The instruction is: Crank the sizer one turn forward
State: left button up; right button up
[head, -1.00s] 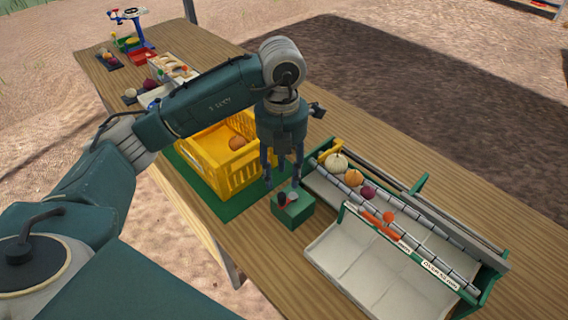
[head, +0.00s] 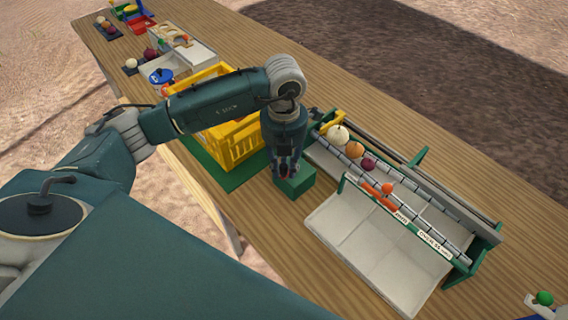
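The sizer (head: 352,210) stands on the table right of centre, with grey rollers in a green frame and a pale sloping tray at its front. Several onions, pale (head: 338,134), orange (head: 354,150) and dark red (head: 368,164), sit along its rollers. A green block (head: 299,184) is at its left end. A crank with dark and red parts showed on this block earlier; now my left gripper (head: 284,172) is lowered over it and mostly hides it. Only a little red shows at the fingertips, and I cannot tell whether they hold it. My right gripper is not in view.
A yellow crate (head: 236,148) on a green mat stands just left of the gripper, partly behind my arm. Other stations with onions line the table's far left. A green knobbed item (head: 544,298) is at lower right. Bare table lies behind the sizer.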

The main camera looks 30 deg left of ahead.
pick_arm(q)
grip_shut()
jog(key=shift+w+a+r, duration=0.1)
jog(key=shift+w+a+b, duration=0.35)
jog(key=shift+w+a, duration=0.05)
jog(key=shift+a, duration=0.2)
jog(key=shift+w, duration=0.1)
